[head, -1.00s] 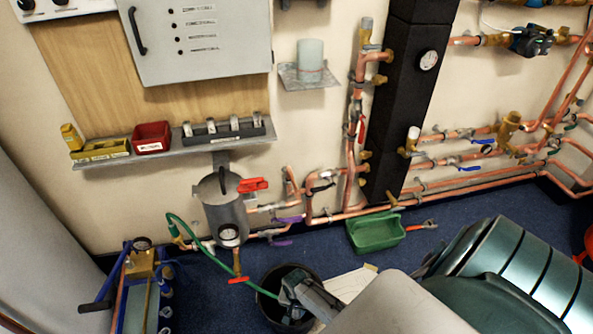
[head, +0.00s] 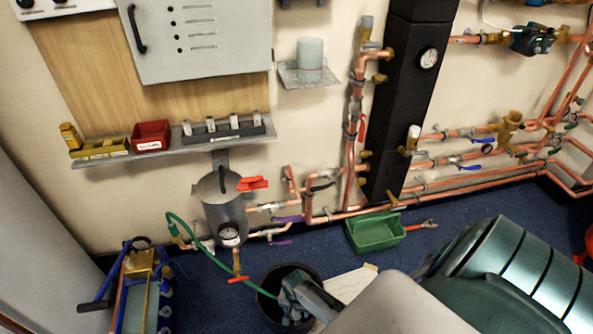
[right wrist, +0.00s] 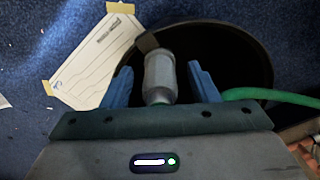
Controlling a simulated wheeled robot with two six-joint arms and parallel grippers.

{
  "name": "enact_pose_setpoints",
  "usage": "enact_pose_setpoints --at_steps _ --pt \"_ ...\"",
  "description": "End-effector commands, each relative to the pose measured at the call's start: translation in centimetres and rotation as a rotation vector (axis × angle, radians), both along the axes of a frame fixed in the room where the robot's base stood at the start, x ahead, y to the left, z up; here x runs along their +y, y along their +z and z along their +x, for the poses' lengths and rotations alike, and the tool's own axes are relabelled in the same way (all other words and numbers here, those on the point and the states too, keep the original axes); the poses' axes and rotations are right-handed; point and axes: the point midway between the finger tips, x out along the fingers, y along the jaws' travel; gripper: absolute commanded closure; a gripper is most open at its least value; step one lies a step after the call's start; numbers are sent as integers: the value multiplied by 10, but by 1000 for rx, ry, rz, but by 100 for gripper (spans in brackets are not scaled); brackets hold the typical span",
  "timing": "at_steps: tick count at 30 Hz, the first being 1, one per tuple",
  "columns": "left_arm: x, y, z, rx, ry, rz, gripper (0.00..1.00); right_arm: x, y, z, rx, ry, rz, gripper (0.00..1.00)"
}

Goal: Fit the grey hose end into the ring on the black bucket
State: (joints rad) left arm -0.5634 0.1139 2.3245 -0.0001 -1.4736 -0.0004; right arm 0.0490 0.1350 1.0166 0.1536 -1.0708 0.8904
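The black bucket (head: 268,306) stands on the blue floor at the bottom centre of the head view. It also shows in the right wrist view (right wrist: 238,55). My right gripper (head: 291,295) is over the bucket. In the right wrist view its two blue fingers (right wrist: 160,69) stand apart on both sides of the grey hose end (right wrist: 159,80), with a visible gap at each side. A small dark brown piece lies at the hose end's far tip; I cannot tell whether it is the ring. The green hose (head: 205,250) runs down from the grey vessel into the bucket. My left gripper is out of view.
A paper sheet (right wrist: 95,60) is taped to the floor beside the bucket. The grey vessel (head: 223,208) and copper pipes (head: 345,213) stand along the wall behind. A green tray (head: 375,232) lies at the right, and a blue-framed pump (head: 140,285) stands at the left.

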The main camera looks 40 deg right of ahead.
Motion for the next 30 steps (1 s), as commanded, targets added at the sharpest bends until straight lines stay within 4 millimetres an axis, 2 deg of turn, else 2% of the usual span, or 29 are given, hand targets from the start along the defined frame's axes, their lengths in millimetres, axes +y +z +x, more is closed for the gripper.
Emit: enact_pose_setpoints --at_steps 10,13,24,30 --pt "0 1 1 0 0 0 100 0 0 0 0 0 0 46" --pt "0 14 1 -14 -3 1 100 0 7 0 -1 0 0 46" --pt "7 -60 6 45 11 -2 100 -1 73 0 -3 0 -1 46" --pt "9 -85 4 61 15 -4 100 0 100 0 -2 1 0 46"
